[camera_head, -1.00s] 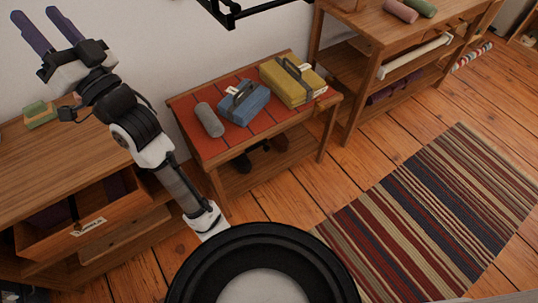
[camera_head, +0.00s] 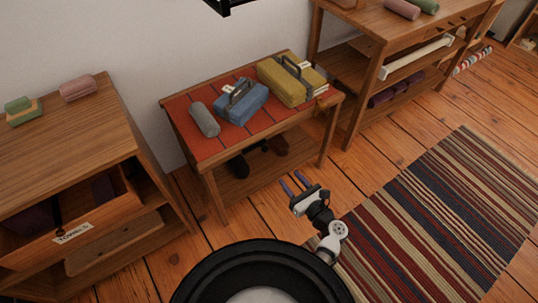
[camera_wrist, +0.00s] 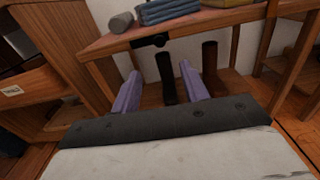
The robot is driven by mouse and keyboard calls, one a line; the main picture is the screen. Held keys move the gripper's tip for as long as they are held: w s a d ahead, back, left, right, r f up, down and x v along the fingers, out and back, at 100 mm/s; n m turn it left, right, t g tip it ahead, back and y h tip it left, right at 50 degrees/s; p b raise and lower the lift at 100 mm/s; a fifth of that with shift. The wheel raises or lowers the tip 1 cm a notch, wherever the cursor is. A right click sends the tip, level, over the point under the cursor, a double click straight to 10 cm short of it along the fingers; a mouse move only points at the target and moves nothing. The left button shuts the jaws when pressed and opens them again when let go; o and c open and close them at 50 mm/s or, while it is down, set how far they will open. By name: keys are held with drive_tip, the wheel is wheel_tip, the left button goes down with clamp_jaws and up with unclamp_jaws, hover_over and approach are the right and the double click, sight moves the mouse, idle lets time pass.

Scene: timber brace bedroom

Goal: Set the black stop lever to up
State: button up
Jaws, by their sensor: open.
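A small black part (camera_wrist: 150,41) sits at the front edge of the red-topped table in the wrist view; it may be the stop lever, but its position as up or down cannot be told. I cannot pick it out surely in the head view. The red-topped table (camera_head: 181,115) stands against the wall. My gripper (camera_head: 292,182) is open and empty, low in front of this table. Its two purple fingers (camera_wrist: 158,74) point toward the space under the tabletop in the wrist view, apart from the black part.
On the table lie a grey roll (camera_head: 204,119), a blue folded bundle (camera_head: 241,107) and a yellow bundle (camera_head: 285,84). Dark footwear (camera_head: 238,166) sits below. A wooden cabinet (camera_head: 65,130) with an open drawer is at left.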

sight(266, 150)
drive_tip(key=b+x, duration=0.3)
drive_tip(key=x, duration=1)
drive_tip(key=shift+w+a+r, duration=0.1)
drive_tip(key=shift+w+a, duration=0.1)
drive_tip(key=shift+w, duration=0.05)
clamp_jaws()
